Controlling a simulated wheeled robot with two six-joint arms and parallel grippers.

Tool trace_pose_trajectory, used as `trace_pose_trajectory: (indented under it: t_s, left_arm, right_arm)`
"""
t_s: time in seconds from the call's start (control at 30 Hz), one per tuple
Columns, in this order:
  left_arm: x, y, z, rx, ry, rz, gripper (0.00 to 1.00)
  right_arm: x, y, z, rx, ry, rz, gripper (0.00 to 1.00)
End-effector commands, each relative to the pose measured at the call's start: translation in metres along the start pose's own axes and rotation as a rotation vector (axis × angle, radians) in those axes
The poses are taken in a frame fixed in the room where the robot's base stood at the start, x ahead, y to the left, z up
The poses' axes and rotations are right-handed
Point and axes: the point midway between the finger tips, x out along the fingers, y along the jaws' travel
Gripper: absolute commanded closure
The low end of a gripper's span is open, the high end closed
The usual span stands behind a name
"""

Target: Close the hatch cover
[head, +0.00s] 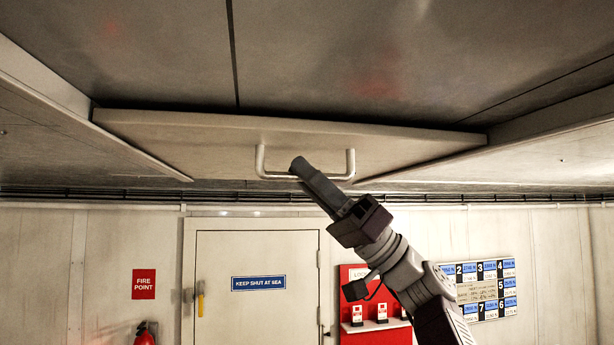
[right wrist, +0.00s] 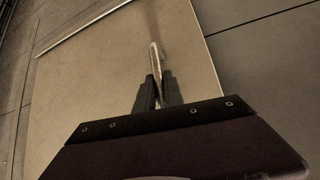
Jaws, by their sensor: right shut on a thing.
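The hatch cover (head: 220,132) is a flat pale panel at the ceiling, seen from below in the head view. My right gripper (head: 300,168) reaches up from the lower right and is shut on the handle's bar. In the right wrist view, the two dark fingers (right wrist: 157,95) close around the handle (right wrist: 155,60), with the cover (right wrist: 95,75) behind it. My left gripper is in neither view.
Ceiling panels and a frame (head: 550,115) surround the hatch cover. Behind stand a pale wall, a door (head: 258,250) with a blue sign, a red locker board (head: 352,300), a fire extinguisher (head: 145,335) and a numbered board (head: 487,285).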

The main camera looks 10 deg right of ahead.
Motion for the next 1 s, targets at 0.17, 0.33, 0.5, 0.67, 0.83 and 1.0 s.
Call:
trace_pose_trajectory:
  t_s: [0.17, 0.33, 0.5, 0.67, 0.83, 1.0]
  left_arm:
    - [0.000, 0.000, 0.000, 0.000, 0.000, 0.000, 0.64]
    - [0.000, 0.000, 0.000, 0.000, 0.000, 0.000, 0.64]
    - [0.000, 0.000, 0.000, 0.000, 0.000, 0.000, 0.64]
    - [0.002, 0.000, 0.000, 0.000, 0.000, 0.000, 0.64]
    - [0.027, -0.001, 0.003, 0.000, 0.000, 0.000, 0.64]
    - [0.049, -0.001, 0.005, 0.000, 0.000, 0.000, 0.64]
  right_arm:
    - [-0.001, 0.003, 0.001, 0.001, -0.003, 0.005, 1.00]
    - [-0.001, 0.002, 0.001, 0.001, -0.002, 0.004, 0.71]
    - [0.000, 0.001, 0.000, 0.000, -0.001, 0.002, 0.66]
    - [-0.002, 0.001, 0.001, -0.001, 0.000, 0.001, 0.66]
    - [-0.034, 0.004, 0.005, -0.003, 0.002, 0.004, 0.66]
    - [-0.071, 0.005, 0.005, -0.002, 0.001, 0.005, 0.66]
